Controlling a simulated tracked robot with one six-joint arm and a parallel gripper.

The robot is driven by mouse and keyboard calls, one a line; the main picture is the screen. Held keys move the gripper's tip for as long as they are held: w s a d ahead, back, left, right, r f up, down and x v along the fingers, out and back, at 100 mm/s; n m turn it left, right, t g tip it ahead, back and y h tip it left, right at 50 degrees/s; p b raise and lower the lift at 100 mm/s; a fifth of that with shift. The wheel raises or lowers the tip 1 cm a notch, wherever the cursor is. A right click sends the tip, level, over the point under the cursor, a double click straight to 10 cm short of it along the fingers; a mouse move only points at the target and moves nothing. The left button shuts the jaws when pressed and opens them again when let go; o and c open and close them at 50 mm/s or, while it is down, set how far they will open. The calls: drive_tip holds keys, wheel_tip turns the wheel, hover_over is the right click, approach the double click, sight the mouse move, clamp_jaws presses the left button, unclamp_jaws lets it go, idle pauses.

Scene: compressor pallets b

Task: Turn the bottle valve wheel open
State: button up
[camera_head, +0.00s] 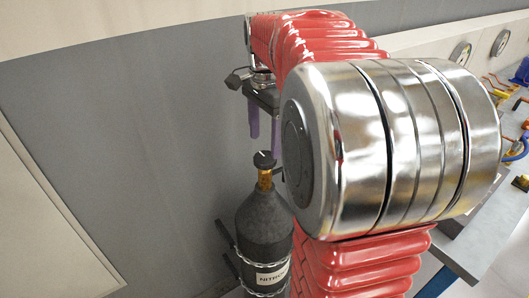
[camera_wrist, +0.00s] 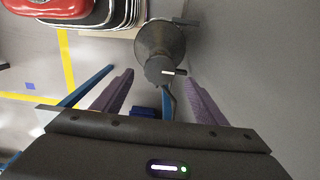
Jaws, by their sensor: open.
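A dark grey gas bottle (camera_head: 264,225) with a white label stands upright by the grey wall. On top is a brass valve (camera_head: 264,180) with a small black wheel (camera_head: 264,159). My gripper (camera_head: 265,141) points down just above the wheel, its two purple fingers apart with nothing between them. In the wrist view the wheel (camera_wrist: 160,69) shows as a dark disc with a light mark, just ahead of the gap between the fingertips (camera_wrist: 160,78). The bottle's shoulder (camera_wrist: 160,40) is behind it.
Chains hold the bottle at its body. A bench (camera_head: 490,225) with coloured pipework and round gauges (camera_head: 501,43) is at the right, partly behind my arm. In the wrist view, yellow floor lines (camera_wrist: 66,72) run at the left.

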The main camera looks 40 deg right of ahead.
sight(265, 157)
drive_tip(key=shift+f, duration=2.55)
drive_tip(key=shift+c, duration=0.2)
drive_tip(key=c, duration=1)
